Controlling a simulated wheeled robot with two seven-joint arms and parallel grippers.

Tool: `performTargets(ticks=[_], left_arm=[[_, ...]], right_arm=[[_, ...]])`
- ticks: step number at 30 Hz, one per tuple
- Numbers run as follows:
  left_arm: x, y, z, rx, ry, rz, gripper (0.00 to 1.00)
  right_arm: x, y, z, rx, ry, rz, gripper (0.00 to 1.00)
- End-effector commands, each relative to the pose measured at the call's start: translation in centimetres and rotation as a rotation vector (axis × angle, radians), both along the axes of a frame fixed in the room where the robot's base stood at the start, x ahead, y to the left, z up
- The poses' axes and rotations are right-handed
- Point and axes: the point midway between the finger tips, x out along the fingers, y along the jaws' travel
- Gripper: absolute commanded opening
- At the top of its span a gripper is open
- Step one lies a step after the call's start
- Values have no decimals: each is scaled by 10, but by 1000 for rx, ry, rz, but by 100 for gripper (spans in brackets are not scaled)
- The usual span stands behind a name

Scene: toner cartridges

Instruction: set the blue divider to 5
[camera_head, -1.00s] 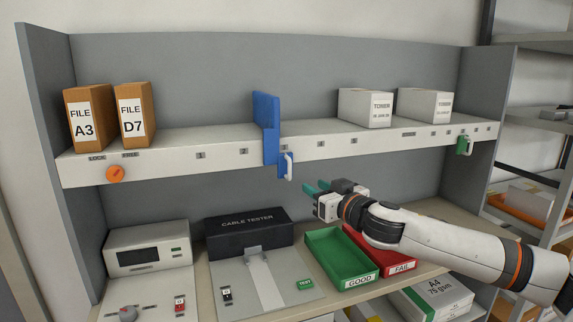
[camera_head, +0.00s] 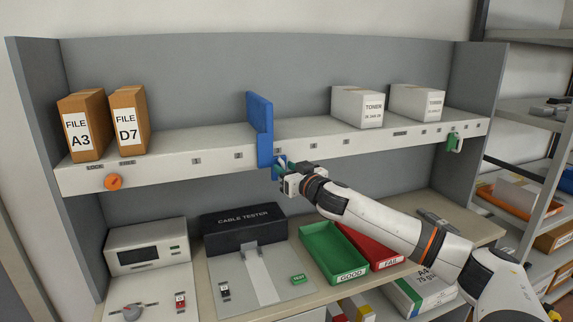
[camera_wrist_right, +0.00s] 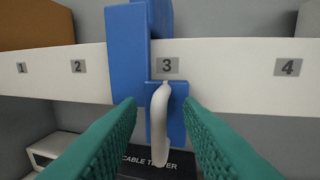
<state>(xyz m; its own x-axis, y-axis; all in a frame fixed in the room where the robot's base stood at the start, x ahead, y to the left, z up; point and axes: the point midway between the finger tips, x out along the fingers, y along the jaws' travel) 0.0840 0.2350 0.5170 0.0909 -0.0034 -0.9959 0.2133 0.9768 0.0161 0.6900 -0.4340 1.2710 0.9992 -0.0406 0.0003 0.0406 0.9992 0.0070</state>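The blue divider (camera_head: 260,125) stands upright on the upper shelf, left of the middle. In the right wrist view its blue panel (camera_wrist_right: 128,60) crosses the shelf's white front edge between labels 2 and 3. Its lower blue tab with a white handle (camera_wrist_right: 160,125) hangs just below label 3 (camera_wrist_right: 167,66). My right gripper (camera_head: 281,168) is at the handle. In the right wrist view its green fingers (camera_wrist_right: 160,108) are open, one on each side of the handle, with gaps visible. Label 4 (camera_wrist_right: 288,67) is farther right; I cannot read a 5. My left gripper is out of view.
Two toner boxes (camera_head: 357,107) stand on the shelf right of the divider, with bare shelf between. Two orange files (camera_head: 128,121) and an orange knob (camera_head: 113,182) are at the left. A green handle (camera_head: 454,142) is at the right. The cable tester (camera_head: 243,222) and trays are below.

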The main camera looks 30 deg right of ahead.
Motion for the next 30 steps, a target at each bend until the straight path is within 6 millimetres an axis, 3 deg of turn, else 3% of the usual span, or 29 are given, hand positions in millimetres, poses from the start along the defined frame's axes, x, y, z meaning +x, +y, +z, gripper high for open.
performTargets(ticks=[10, 16, 30], left_arm=[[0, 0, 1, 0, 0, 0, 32], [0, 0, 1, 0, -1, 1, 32], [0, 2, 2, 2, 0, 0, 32]], right_arm=[[3, 0, -1, -1, 1, 1, 31], [3, 0, -1, 0, 1, 1, 0], [1, -8, -1, -2, 1, -1, 0]])
